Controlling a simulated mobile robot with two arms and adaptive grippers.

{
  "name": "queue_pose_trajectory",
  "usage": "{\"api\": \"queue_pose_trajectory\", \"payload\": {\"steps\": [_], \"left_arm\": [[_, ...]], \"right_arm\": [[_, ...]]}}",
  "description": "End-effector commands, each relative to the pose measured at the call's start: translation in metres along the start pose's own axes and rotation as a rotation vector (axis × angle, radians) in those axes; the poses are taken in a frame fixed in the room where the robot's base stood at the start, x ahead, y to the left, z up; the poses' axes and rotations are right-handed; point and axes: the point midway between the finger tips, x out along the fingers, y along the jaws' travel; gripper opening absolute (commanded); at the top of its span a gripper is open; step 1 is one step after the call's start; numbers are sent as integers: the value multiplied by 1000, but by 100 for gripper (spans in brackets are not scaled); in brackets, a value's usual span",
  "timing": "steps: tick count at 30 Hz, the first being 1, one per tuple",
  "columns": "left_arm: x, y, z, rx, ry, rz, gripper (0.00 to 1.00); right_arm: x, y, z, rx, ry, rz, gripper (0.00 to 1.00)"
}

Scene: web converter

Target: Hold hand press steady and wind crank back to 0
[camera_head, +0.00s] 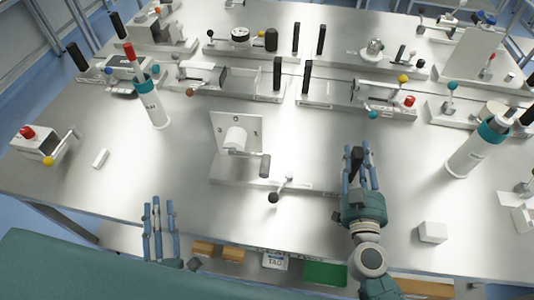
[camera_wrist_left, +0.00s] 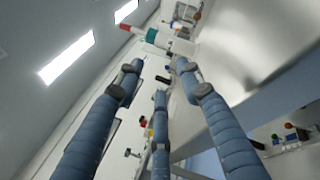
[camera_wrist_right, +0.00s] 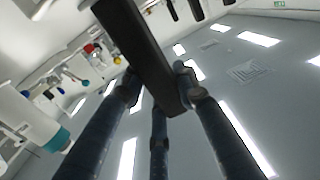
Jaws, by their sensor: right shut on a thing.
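The hand press appears to be the device at the front centre of the bench, with a light upright plate, a white roller and a long flat base (camera_head: 232,171). A crank with a grey grip (camera_head: 265,163) sticks out from its roller. A small lever with a black ball (camera_head: 274,197) sits on the base's front edge. My right gripper (camera_head: 358,168) is shut on a black upright handle (camera_wrist_right: 145,50) at the base's right end. My left gripper (camera_head: 158,212) is open and empty at the bench's front edge, left of the press and apart from it. No scale reading is legible.
A teal-topped white bottle (camera_head: 154,108) stands to the left and another (camera_head: 470,155) to the right. A white block (camera_head: 433,232) lies right of my right arm. A box with a red button (camera_head: 38,143) is far left. Several devices line the back. The bench between left gripper and press is clear.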

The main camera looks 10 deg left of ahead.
Motion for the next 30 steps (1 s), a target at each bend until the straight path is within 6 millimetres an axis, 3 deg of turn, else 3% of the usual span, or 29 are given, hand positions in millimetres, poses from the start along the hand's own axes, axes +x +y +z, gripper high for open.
{"api": "queue_pose_trajectory", "payload": {"steps": [1, 5, 9, 15, 22, 30], "left_arm": [[4, -15, 23, -95, -3, -16, 37], [6, -54, 83, -363, 19, -89, 37], [-6, -89, 146, -623, 56, -200, 37], [-29, -117, 211, -868, 104, -338, 37], [-33, -127, 234, -951, 124, -391, 37], [11, -144, 238, -952, 124, -389, 37]], "right_arm": [[-4, -2, 12, 2, -23, -6, 0], [-4, -2, 12, 2, -23, -7, 0], [-4, -2, 13, 2, -23, -6, 0], [-4, -2, 13, 3, -23, -6, 0], [-4, -2, 13, 3, -23, -6, 0], [-4, -2, 12, 3, -23, -6, 0]]}}
